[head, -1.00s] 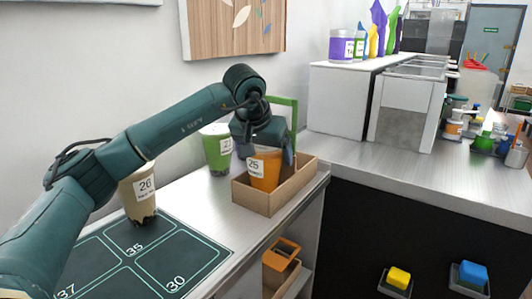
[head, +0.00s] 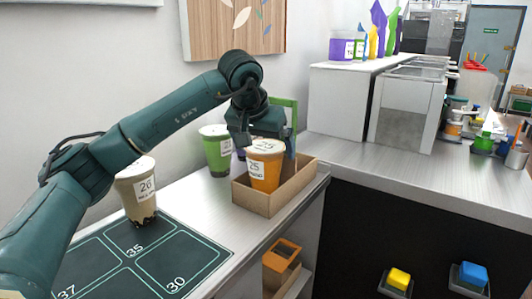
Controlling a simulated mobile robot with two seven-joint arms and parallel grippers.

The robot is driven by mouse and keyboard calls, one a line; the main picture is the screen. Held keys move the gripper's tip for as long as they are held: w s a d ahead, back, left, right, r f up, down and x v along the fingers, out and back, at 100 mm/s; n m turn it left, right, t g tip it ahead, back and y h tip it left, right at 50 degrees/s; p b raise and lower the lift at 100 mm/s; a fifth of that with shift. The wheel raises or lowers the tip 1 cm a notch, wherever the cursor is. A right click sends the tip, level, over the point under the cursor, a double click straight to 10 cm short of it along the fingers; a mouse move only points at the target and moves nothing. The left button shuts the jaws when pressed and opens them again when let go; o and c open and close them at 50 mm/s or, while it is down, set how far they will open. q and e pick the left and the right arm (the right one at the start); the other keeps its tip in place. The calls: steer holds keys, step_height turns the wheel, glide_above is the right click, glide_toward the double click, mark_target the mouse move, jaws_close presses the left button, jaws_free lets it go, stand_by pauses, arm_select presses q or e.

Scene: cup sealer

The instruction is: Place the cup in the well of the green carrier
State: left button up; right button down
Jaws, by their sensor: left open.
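An orange cup (head: 266,171) with a white lid and a label reading 25 stands in a brown box-like carrier with a green handle (head: 288,108). The carrier's front wall (head: 251,199) hides the cup's base. My left gripper (head: 262,134) is open just above and behind the cup's lid, apart from it as far as I can see. A green cup (head: 215,152) stands on the counter left of the carrier. A beige cup (head: 138,192) labelled 26 stands on the dark mat (head: 186,265). My right gripper is not in view.
The mat has outlined squares with numbers such as 35, 30 and 37. A white cabinet (head: 337,98) and metal bins stand behind on the right.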

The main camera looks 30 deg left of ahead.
arm_select(q)
steer(key=v, duration=0.9)
